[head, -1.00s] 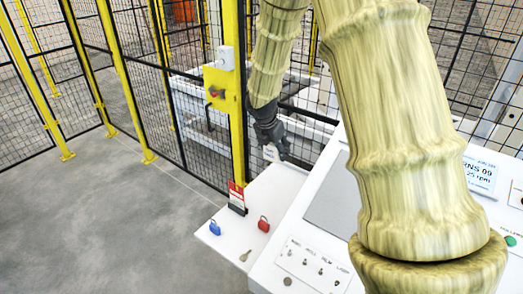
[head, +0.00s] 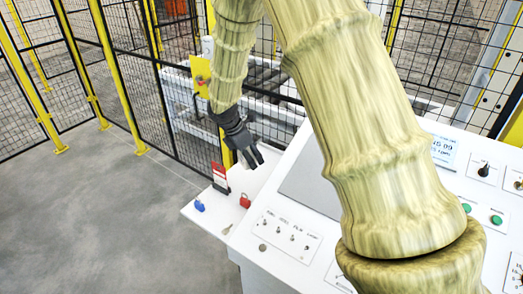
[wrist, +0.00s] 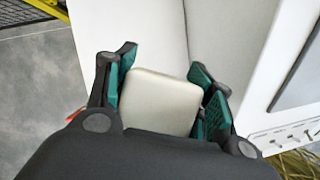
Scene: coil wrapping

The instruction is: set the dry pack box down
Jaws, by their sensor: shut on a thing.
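The dry pack box (wrist: 160,100), a pale grey-beige block with rounded corners, sits between the green-padded fingers of my gripper (wrist: 162,97) in the wrist view. The pads are closed on its two sides. In the head view my gripper (head: 252,160) points down over the white side shelf (head: 213,222), close to the console's left edge. I cannot make out the box clearly there, nor tell whether it touches the shelf.
A blue padlock (head: 199,206), a red padlock (head: 245,201), a small key (head: 227,229) and a red-and-white tag (head: 220,177) are on or by the shelf. The white console (head: 262,268) with switches lies right. Yellow-post mesh fencing stands behind.

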